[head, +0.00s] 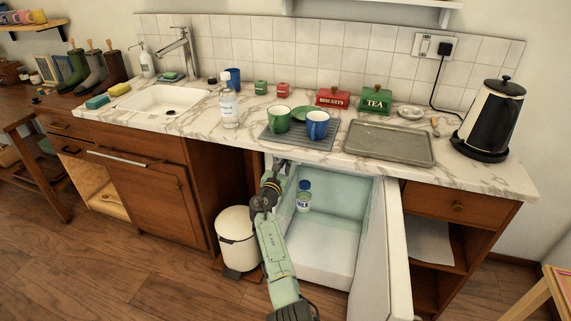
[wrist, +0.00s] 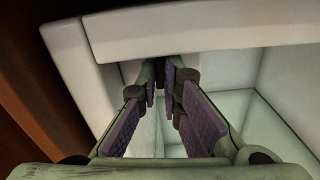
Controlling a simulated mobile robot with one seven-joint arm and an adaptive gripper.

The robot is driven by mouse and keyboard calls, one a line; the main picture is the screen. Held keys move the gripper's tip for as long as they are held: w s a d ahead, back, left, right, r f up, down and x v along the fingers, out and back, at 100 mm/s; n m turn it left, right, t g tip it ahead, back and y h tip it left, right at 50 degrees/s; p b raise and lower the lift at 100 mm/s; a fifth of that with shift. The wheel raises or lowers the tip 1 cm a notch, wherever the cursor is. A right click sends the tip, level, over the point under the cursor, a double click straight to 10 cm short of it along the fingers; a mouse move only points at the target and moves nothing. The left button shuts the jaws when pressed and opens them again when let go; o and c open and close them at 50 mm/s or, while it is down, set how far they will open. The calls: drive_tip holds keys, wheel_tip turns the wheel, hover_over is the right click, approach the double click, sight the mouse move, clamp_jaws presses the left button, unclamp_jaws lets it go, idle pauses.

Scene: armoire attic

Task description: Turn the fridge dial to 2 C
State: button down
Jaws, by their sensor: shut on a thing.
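The white fridge (head: 325,250) stands open under the counter, with its door swung out to the right. My gripper (head: 277,168) reaches into its upper left corner, just below the counter edge. In the wrist view my gripper (wrist: 165,72) has its fingertips close together under the fridge's top rim (wrist: 200,35). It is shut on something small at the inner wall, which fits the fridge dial. The dial itself and its markings are hidden by the fingers, so its setting cannot be read.
The open fridge door (head: 398,255) bounds the right side. A white bin (head: 237,240) stands left of my arm. The counter above (head: 380,174) holds mugs and a tray (head: 390,142).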

drive_tip(key=shift+f, duration=0.15)
drive_tip(key=c, duration=2)
unclamp_jaws()
drive_tip(key=shift+c, duration=0.2)
drive_tip(key=v, duration=1.2)
drive_tip(key=shift+c, duration=0.6)
